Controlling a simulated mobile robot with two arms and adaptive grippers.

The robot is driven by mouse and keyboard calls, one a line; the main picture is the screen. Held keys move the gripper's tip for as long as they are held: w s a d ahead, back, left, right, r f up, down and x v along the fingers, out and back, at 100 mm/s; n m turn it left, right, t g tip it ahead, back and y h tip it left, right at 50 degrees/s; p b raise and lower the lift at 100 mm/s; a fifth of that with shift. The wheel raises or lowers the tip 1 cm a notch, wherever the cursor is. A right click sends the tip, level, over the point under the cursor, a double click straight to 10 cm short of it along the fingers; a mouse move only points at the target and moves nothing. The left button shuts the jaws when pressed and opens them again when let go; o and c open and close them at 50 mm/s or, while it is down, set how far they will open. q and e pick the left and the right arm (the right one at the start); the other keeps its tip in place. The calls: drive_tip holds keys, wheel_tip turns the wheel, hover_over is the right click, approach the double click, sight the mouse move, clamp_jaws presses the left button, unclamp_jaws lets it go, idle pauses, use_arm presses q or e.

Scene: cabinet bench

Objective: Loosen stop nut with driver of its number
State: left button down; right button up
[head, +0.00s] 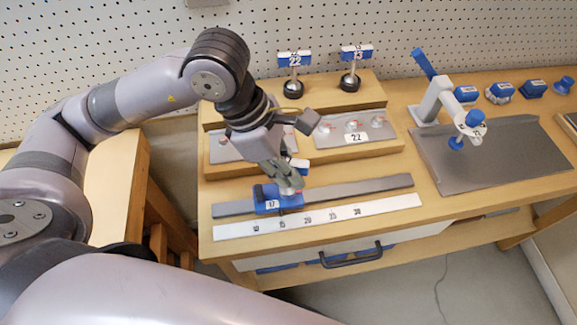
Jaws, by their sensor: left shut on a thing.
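A blue stop block (266,199) marked 17 sits on the grey rail (375,186) on the bench. My left gripper (287,178) is shut just above the block's right part. It holds what looks like a driver with a blue and white handle (299,164), mostly hidden by the fingers. Its number cannot be read, and the stop nut is hidden or too small to make out. Two other drivers stand upright at the back, one marked 22 (294,60) and one marked 13 (356,53). My right gripper is not in view.
A white scale strip (395,207) lies in front of the rail. A sloped grey panel (385,136) marked 22 is behind it. A grey and blue stand (440,100) on a grey mat (510,160) is at right, with several blue blocks (502,92) behind. A drawer handle (350,258) is below.

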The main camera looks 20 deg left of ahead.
use_arm(q)
drive_tip(key=shift+n+t+b, duration=0.4)
drive_tip(key=shift+n+t, duration=0.1)
drive_tip(key=shift+n, duration=0.7)
drive_tip(key=shift+n+b, duration=0.35)
drive_tip(key=shift+n, duration=0.15)
drive_tip(key=shift+n+t+y+b, duration=0.35)
drive_tip(key=shift+n+t+y, duration=0.05)
drive_tip(key=shift+n, duration=0.5)
drive_tip(key=shift+m+b, duration=0.3)
drive_tip(key=shift+b, duration=0.1)
